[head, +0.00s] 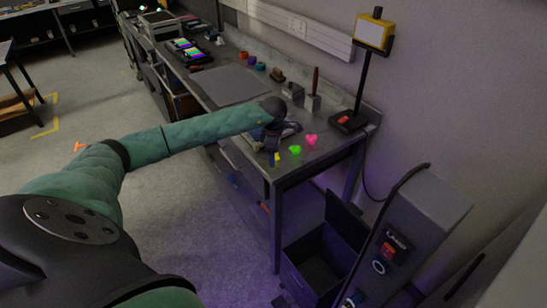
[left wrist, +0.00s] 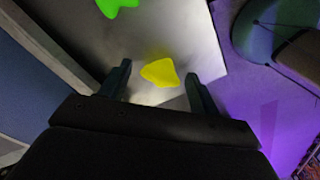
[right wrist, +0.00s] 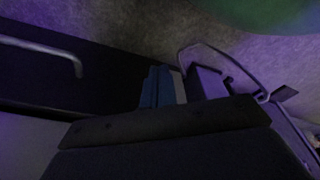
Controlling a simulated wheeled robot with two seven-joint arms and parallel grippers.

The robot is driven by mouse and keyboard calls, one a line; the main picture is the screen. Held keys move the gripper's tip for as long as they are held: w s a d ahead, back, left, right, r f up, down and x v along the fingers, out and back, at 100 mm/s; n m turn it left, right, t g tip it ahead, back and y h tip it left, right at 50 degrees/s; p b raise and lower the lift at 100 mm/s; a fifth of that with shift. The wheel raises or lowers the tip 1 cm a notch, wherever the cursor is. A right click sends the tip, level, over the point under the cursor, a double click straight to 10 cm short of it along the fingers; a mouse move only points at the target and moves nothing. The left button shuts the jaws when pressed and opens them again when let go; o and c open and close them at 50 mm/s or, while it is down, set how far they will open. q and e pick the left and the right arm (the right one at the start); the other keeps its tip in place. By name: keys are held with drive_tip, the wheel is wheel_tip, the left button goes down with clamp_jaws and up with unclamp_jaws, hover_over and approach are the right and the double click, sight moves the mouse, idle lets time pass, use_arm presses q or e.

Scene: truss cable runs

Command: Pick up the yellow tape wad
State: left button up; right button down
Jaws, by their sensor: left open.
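The yellow tape wad (head: 277,157) lies at the front corner of the dark workbench, partly hidden by my left gripper (head: 271,157) in the head view. In the left wrist view the wad (left wrist: 160,72) is a small, bright yellow lump on a grey surface. It sits between the two fingers of my left gripper (left wrist: 158,78), with a gap visible on each side. The left gripper is open and empty. In the right wrist view my right gripper (right wrist: 162,87) has its fingers together with nothing visible between them; it is outside the head view.
A green wad (head: 295,150) and a pink wad (head: 311,140) lie to the right on the workbench (head: 316,157). A lamp on a stand (head: 374,32) is at the back. An open dark bin (head: 318,262) stands below the bench front.

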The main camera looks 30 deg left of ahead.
use_arm(q)
drive_tip(key=c, duration=1)
drive_tip(key=shift+c, duration=0.2)
drive_tip(key=shift+r, duration=0.15)
